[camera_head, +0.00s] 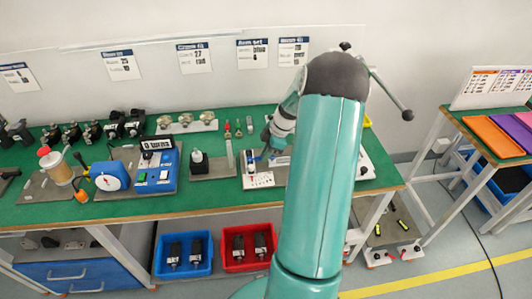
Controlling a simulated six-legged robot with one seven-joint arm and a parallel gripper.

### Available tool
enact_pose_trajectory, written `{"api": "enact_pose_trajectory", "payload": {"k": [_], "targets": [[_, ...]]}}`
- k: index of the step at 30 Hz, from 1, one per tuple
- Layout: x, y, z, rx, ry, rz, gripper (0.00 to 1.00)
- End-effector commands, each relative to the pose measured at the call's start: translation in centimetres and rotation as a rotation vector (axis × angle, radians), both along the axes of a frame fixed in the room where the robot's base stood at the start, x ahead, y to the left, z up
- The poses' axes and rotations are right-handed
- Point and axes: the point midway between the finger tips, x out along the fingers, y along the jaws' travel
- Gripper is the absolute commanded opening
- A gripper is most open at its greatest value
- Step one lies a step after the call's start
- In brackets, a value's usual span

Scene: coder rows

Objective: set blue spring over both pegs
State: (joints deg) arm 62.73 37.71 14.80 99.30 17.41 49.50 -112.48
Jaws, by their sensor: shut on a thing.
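My gripper (268,148) is at the middle right of the green bench, low over a small grey fixture plate (258,181) with a white front part. Its fingers are small and partly hidden by my own arm. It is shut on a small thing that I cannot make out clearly. Small upright parts stand on the plate beside the fingers, at their left. I cannot tell the two pegs apart from these parts. I cannot pick out the blue spring with certainty, nor whether anything is around a peg.
Blue (183,273) and red (247,264) bins sit below. Another table (455,118) with trays stands at right.

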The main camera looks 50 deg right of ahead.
Motion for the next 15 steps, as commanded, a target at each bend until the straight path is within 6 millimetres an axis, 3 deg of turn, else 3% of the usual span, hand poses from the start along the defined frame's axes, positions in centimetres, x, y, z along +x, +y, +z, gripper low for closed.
{"api": "enact_pose_trajectory", "payload": {"k": [15], "targets": [[0.02,-0.04,-0.72,-0.001,-0.001,0.000,0.00]]}}
